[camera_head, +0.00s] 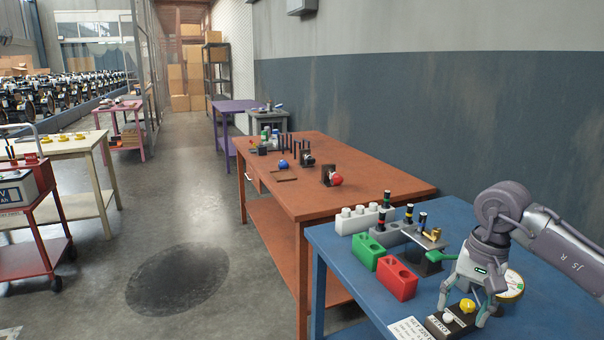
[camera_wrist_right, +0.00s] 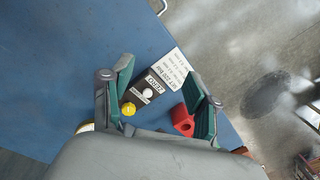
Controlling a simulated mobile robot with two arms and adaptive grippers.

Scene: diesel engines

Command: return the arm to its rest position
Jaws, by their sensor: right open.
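My right arm (camera_head: 560,245) reaches in from the right over the blue table (camera_head: 340,262). Its gripper (camera_head: 463,312) points down, with its fingers apart around a black control box (camera_head: 437,326) that has a white knob and a yellow knob (camera_head: 467,305). In the wrist view the open gripper (camera_wrist_right: 160,70) has the black box (camera_wrist_right: 140,97) between its fingers, and the jaws hold nothing. I cannot tell whether a finger touches the box. My left gripper is not in view.
Red (camera_head: 397,279) and green (camera_head: 368,250) blocks, a grey-white block (camera_head: 362,219) and a metal stand (camera_head: 424,240) sit close beside the right gripper. A paper label (camera_head: 407,329) lies by the box.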

